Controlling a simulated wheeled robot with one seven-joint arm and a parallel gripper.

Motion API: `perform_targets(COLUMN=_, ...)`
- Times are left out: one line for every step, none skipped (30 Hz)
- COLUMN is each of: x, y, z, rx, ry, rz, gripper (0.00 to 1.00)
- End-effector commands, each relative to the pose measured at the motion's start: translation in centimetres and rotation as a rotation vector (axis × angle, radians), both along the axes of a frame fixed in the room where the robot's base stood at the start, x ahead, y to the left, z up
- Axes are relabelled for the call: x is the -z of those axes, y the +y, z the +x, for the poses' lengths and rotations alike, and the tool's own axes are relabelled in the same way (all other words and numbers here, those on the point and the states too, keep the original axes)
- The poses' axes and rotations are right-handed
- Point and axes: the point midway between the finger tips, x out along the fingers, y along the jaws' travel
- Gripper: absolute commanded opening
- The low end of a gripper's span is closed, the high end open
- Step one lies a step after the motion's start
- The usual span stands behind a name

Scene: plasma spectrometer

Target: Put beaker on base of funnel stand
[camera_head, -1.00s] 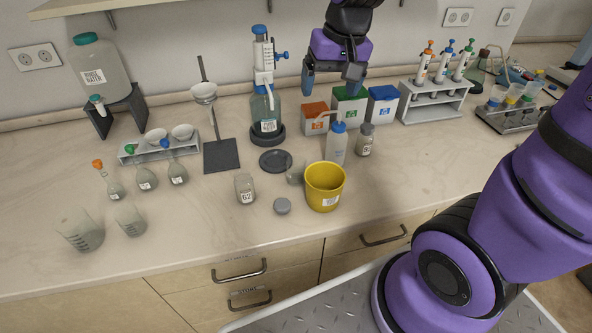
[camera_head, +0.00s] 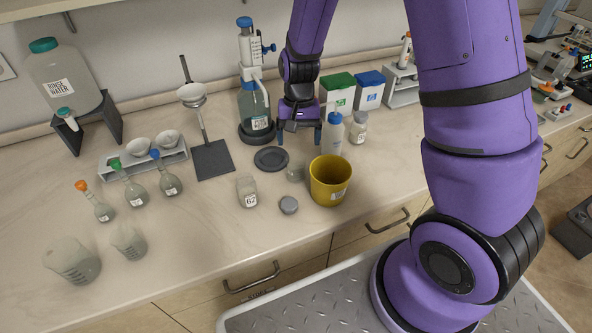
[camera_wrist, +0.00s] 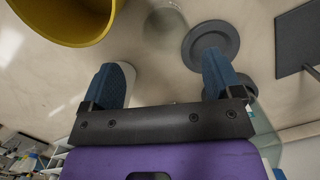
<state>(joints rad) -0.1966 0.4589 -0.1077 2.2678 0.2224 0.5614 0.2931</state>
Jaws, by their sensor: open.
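A small clear glass beaker (camera_head: 295,172) stands on the counter just left of the yellow bucket. It also shows at the top of the wrist view (camera_wrist: 165,22). Two larger beakers, a left one (camera_head: 72,262) and a right one (camera_head: 128,243), stand at the front left. The funnel stand's flat dark base (camera_head: 213,162) lies at the back, with a rod and a white funnel (camera_head: 191,95) above it. Its base shows at the right edge of the wrist view (camera_wrist: 297,42). My gripper (camera_head: 301,138) is open and empty, behind the small beaker, pointing toward it in the wrist view (camera_wrist: 160,72).
The yellow bucket (camera_head: 330,180), dark round plate (camera_head: 271,159), white wash bottle (camera_head: 333,135) and dispenser bottle (camera_head: 255,112) crowd round my gripper. A labelled jar (camera_head: 247,192) and grey lid (camera_head: 288,205) stand in front. The counter is clear in front of the stand base.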

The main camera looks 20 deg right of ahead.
Motion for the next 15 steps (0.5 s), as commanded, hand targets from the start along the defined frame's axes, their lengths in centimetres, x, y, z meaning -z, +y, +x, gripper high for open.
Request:
perform_targets(x=0.9, y=0.0, z=-0.2, rx=0.001, ry=0.005, rz=0.000, gripper=0.85)
perform_targets(x=1.3, y=0.1, z=-0.3, rx=0.002, ry=0.005, rz=0.000, gripper=0.85)
perform_targets(x=1.9, y=0.1, z=-0.4, rx=0.001, ry=0.004, rz=0.000, gripper=0.85)
perform_targets(x=2.3, y=0.1, z=-0.4, rx=0.001, ry=0.005, rz=0.000, gripper=0.85)
perform_targets(x=2.7, y=0.1, z=-0.5, rx=0.001, ry=0.005, rz=0.000, gripper=0.85)
perform_targets(x=3.0, y=0.2, z=-0.5, rx=0.000, ry=0.003, rz=0.000, gripper=0.85)
perform_targets(x=3.3, y=0.2, z=-0.6, rx=0.000, ry=0.003, rz=0.000, gripper=0.85)
perform_targets(x=3.5, y=0.2, z=-0.6, rx=0.000, ry=0.002, rz=0.000, gripper=0.85)
perform_targets(x=3.7, y=0.2, z=-0.6, rx=0.000, ry=0.002, rz=0.000, gripper=0.85)
perform_targets(x=3.8, y=0.2, z=-0.6, rx=0.000, ry=0.001, rz=-0.001, gripper=0.85)
perform_targets(x=3.9, y=0.3, z=-0.6, rx=0.000, ry=0.001, rz=0.000, gripper=0.85)
perform_targets(x=4.2, y=0.3, z=-0.7, rx=0.000, ry=0.001, rz=-0.001, gripper=0.85)
perform_targets(x=4.4, y=0.4, z=-0.7, rx=0.000, ry=0.002, rz=0.000, gripper=0.85)
perform_targets(x=4.7, y=0.6, z=-0.8, rx=0.000, ry=0.003, rz=0.000, gripper=0.85)
perform_targets(x=5.2, y=0.7, z=-0.9, rx=0.000, ry=0.003, rz=0.000, gripper=0.85)
